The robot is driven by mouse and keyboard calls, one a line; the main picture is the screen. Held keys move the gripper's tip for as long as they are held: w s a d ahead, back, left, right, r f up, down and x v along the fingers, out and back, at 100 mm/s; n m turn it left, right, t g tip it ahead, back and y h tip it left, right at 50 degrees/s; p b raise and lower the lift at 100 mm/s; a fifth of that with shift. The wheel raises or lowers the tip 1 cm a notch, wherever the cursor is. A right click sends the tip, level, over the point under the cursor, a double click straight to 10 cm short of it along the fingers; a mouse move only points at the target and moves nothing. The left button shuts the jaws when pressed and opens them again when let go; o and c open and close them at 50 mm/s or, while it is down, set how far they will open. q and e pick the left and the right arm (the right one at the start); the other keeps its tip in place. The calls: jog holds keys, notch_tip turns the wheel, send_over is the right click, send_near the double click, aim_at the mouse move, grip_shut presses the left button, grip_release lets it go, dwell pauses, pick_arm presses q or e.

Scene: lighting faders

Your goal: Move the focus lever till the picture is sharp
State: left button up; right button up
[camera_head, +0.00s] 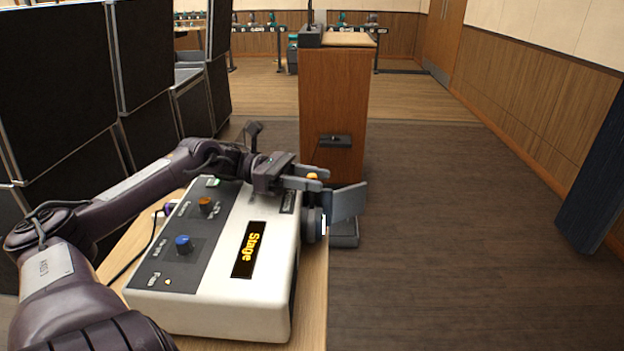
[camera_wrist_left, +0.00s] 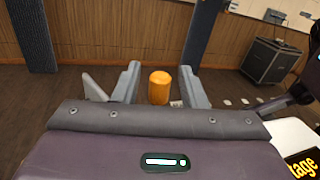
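A white projector-like box (camera_head: 222,290) with a dark control panel lies on the table. Its yellow "Stage" label (camera_head: 249,250) looks legible. A dark lens barrel (camera_head: 313,226) sticks out of its right side. The orange tip of the focus lever (camera_head: 312,176) shows at my left gripper (camera_head: 309,178). In the left wrist view the orange lever tip (camera_wrist_left: 159,87) stands between my open left fingers (camera_wrist_left: 160,85), with a gap on each side. The lever's lower part is hidden. No projected picture can be made out. My right gripper is not in view.
The box also has a blue knob (camera_head: 184,244) and an orange-brown knob (camera_head: 206,205). A grey flat plate (camera_head: 347,203) stands beside the lens. A wooden lectern (camera_head: 333,90) stands beyond, and dark cases (camera_head: 60,80) are stacked at left. The floor at right is clear.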

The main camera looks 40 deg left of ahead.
pick_arm(q)
grip_shut()
dwell(0.3)
jog(key=shift+d, duration=0.1)
jog(key=shift+s+d+m, duration=0.2)
jog(key=shift+s+m, duration=0.1)
jog(key=shift+m, duration=0.2)
jog(key=shift+s+d+r, duration=0.1)
jog(key=shift+s+d, duration=0.05)
jog(key=shift+d, duration=0.05)
jog(key=shift+a, duration=0.1)
jog(key=shift+c, duration=1.3)
grip_release()
jog(key=shift+o, duration=1.3)
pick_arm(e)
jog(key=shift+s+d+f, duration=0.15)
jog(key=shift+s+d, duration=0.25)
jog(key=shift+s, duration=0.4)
